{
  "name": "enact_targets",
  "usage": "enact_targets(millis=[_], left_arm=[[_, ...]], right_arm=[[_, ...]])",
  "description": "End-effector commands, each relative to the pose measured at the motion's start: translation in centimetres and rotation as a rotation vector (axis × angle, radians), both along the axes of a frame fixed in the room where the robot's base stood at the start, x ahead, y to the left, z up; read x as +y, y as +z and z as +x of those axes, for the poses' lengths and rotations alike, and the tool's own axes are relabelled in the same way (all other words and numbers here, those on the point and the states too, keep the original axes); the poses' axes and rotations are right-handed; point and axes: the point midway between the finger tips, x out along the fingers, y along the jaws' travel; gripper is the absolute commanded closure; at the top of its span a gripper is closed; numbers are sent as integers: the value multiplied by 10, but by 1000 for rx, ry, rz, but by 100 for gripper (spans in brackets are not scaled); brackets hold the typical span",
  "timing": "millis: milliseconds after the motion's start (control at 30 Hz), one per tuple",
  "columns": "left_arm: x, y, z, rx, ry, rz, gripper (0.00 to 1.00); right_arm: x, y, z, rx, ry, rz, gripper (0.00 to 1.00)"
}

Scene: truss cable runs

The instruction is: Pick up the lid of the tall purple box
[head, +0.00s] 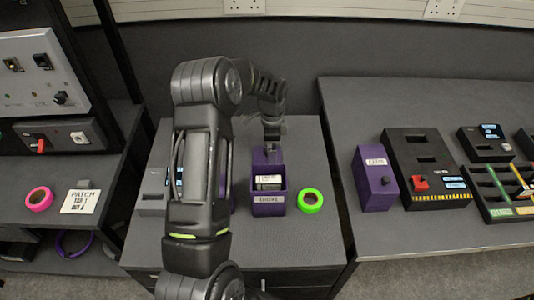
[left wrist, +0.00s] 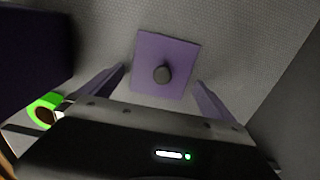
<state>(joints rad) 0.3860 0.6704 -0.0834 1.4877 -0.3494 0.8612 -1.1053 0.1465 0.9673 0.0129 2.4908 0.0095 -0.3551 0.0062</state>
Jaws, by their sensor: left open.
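The purple box (head: 268,200) stands on the cabinet top in the head view, open at the top, with a labelled item inside. In the left wrist view a square purple lid (left wrist: 147,80) with a round dark knob (left wrist: 162,74) lies flat on the grey surface. The lid cannot be told apart clearly in the head view, where the box and my gripper cover that area. My left gripper (head: 272,138) is behind the box. In the left wrist view its fingers (left wrist: 160,90) are spread, one on each side of the lid, holding nothing. My right gripper is not in view.
A green tape roll (head: 310,200) sits right of the box. My left arm covers a grey device (head: 152,193) on the same cabinet. On the right table stand another purple box with a knob (head: 375,190), a black control box (head: 428,170) and a tray (head: 500,190).

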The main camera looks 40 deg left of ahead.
Motion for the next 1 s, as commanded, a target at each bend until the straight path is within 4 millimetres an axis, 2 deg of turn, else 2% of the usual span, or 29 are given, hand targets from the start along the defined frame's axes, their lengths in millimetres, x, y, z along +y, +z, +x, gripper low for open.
enact_targets(millis=[500, 1000], left_arm=[[0, 0, 0, -1, 0, 1, 0], [0, 0, 0, -1, 0, 1, 40]], right_arm=[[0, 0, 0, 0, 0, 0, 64], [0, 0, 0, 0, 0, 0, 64]])
